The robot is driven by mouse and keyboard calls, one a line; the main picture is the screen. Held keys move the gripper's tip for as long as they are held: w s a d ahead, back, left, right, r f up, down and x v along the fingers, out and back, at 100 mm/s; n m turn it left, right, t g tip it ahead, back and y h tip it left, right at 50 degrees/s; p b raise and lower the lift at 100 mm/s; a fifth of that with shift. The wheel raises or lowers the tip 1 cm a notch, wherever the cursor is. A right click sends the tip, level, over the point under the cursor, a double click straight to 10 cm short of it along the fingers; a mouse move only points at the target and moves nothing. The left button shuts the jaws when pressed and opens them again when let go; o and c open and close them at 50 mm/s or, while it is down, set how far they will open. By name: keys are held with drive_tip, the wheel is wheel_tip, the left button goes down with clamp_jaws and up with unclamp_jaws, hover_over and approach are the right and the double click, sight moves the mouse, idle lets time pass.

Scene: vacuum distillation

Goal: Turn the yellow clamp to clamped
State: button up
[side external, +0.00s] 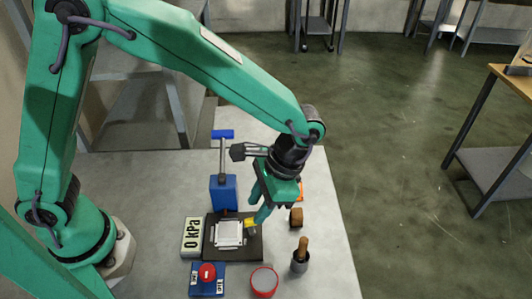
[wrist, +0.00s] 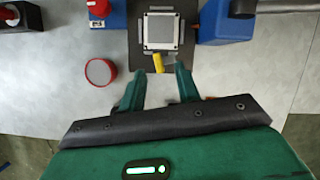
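The yellow clamp (wrist: 158,62) lies at the near edge of a dark base plate (wrist: 139,56) in the wrist view, just below a square light plate (wrist: 160,31). In the side view the yellow clamp (side external: 250,223) shows beside the tip of my gripper (side external: 258,212). In the wrist view my gripper (wrist: 166,70) has its two green fingers apart, with the clamp between and slightly beyond the fingertips. Nothing is held between the fingers.

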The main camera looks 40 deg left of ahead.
sight(251, 219)
drive_tip(key=shift+x, duration=1.75)
clamp_jaws()
